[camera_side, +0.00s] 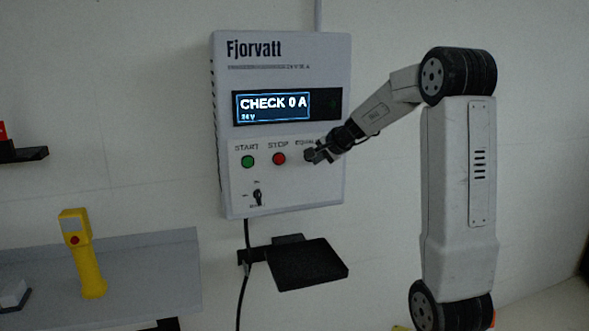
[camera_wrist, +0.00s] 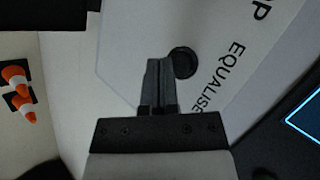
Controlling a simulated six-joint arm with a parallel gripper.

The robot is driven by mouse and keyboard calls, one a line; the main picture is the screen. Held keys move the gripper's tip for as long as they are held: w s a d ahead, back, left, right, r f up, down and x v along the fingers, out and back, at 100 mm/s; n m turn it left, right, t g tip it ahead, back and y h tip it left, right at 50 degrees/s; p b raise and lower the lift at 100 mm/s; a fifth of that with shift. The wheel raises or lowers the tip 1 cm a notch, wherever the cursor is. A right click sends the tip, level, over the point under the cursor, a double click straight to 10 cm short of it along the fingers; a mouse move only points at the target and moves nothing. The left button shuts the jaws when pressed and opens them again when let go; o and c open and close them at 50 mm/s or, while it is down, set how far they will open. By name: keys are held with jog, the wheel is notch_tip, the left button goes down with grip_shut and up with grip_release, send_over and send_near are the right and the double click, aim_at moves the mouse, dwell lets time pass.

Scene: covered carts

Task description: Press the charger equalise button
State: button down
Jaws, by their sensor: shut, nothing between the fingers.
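The charger (camera_side: 300,190) is a white wall box marked Fjorvatt, with a lit display (camera_side: 272,106) reading CHECK 0 A and 24 V. A green START button (camera_side: 248,162) and a red STOP button (camera_side: 279,159) sit below it. In the side view my gripper (camera_side: 314,156) covers the spot under the partly hidden EQUALISE label. In the wrist view the dark round equalise button (camera_wrist: 184,62) shows beside the EQUALISE lettering (camera_wrist: 222,78). My shut, empty gripper (camera_wrist: 156,64) has its tips just left of the button, partly overlapping its edge. I cannot tell whether they touch.
A small selector switch (camera_side: 257,197) is low on the charger. A black shelf (camera_side: 308,268) and a hanging cable (camera_side: 243,285) are below. A yellow handheld device (camera_side: 88,265) stands on a grey shelf at left. Orange-and-white cones (camera_wrist: 20,90) show in the wrist view.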

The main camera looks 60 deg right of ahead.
jog(key=shift+s+a, duration=0.1)
dwell(0.3)
jog(key=s+a, duration=0.3)
jog(key=shift+s+a, duration=0.15)
dwell(0.5)
dwell(0.5)
jog(key=w+a+f+n+g+y, duration=0.25)
jog(key=a+f+n, duration=0.3)
jog(key=a, duration=0.45)
jog(key=s+a+f+n+g, duration=0.1)
jog(key=s+a+f+n, duration=0.1)
jog(key=a+f+n, duration=0.2)
jog(key=s+a+f+n+g, duration=0.1)
jog(key=a+f+n, duration=0.4)
jog(key=a, duration=0.6)
jog(key=s+a+f+n+g+y, duration=0.1)
jog(key=s+a+f+n+g, duration=0.1)
jog(key=s+a+f+n, duration=0.2)
jog(key=a+f+n, duration=0.1)
jog(key=a, duration=0.2)
jog(key=shift+a, duration=0.15)
